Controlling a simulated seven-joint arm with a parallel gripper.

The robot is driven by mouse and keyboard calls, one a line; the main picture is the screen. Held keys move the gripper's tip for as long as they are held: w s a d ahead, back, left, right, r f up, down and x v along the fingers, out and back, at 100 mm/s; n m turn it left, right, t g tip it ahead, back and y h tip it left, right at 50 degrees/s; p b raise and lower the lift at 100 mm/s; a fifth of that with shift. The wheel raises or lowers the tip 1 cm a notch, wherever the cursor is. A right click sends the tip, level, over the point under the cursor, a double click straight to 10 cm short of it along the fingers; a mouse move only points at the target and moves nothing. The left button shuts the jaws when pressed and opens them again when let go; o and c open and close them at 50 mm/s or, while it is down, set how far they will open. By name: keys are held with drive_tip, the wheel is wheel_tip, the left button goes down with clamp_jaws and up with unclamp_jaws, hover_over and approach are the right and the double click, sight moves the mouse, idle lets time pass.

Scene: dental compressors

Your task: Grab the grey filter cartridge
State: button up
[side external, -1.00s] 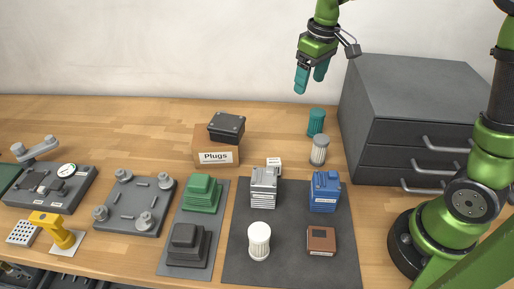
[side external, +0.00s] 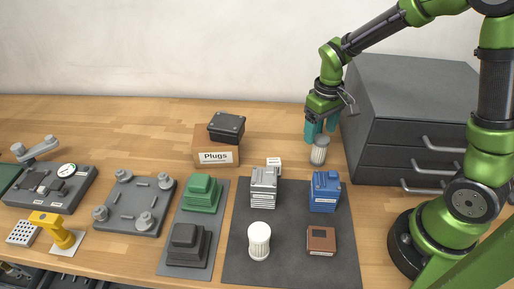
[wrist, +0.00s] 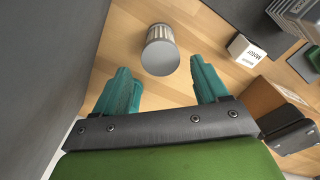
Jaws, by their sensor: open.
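The grey filter cartridge (side external: 319,150) stands upright on the wooden table, left of the drawer unit. In the wrist view the grey cartridge (wrist: 160,52) is beyond the fingertips, roughly centred between them, with clear wood around it. My gripper (side external: 320,134) is low over the table, just behind the cartridge in the side view. In the wrist view my gripper (wrist: 161,74) has its two teal fingers apart with nothing held between them. The teal cartridge cannot be made out now; the teal fingers cover its earlier place in the side view.
The dark drawer unit (side external: 405,85) stands close on the right. A small white labelled box (side external: 274,162) and the Plugs box (side external: 216,155) are to the left. The dark mat (side external: 290,265) in front carries a white cartridge (side external: 259,240), grey and blue units and a brown block.

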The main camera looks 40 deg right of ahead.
sight(321, 138)
drive_tip(key=f, duration=0.2)
drive_tip(key=s+f, duration=0.1)
drive_tip(key=shift+a+f, duration=0.2)
drive_tip(key=shift+f, duration=0.2)
drive_tip(key=shift+w+f, duration=0.1)
drive_tip(key=shift+f, duration=0.5)
drive_tip(key=c, duration=1.1)
